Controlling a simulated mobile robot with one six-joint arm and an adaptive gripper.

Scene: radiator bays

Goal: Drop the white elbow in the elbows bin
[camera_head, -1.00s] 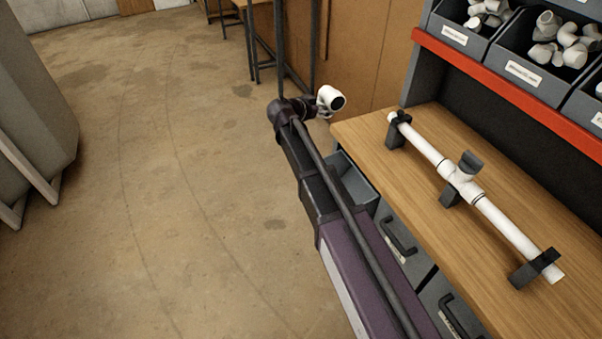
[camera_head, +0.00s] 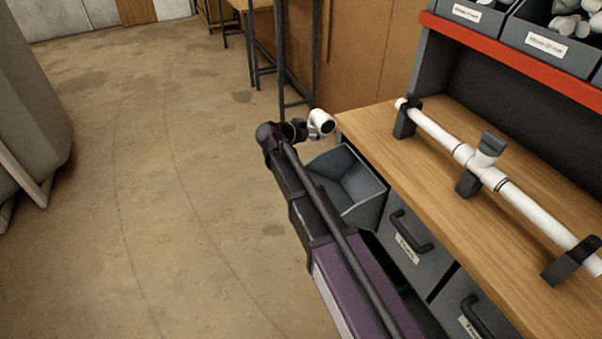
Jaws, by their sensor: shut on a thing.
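The white elbow (camera_head: 320,123) is at the end of my arm, at the bench's far left corner. My gripper (camera_head: 303,128) is shut on it; the fingertips are small and partly hidden. An open, empty-looking grey bin (camera_head: 352,183) sticks out from the bench front, below and nearer than the elbow. I see no readable label on this bin, so I cannot tell if it is the elbows bin. My arm covers part of its left side.
The wooden bench (camera_head: 440,160) holds a white pipe assembly with a tee (camera_head: 486,150) on dark clamps. Shut grey drawers (camera_head: 408,240) with handles sit under the bench. Labelled bins (camera_head: 548,42) of white fittings stand on a red-edged shelf (camera_head: 510,60).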

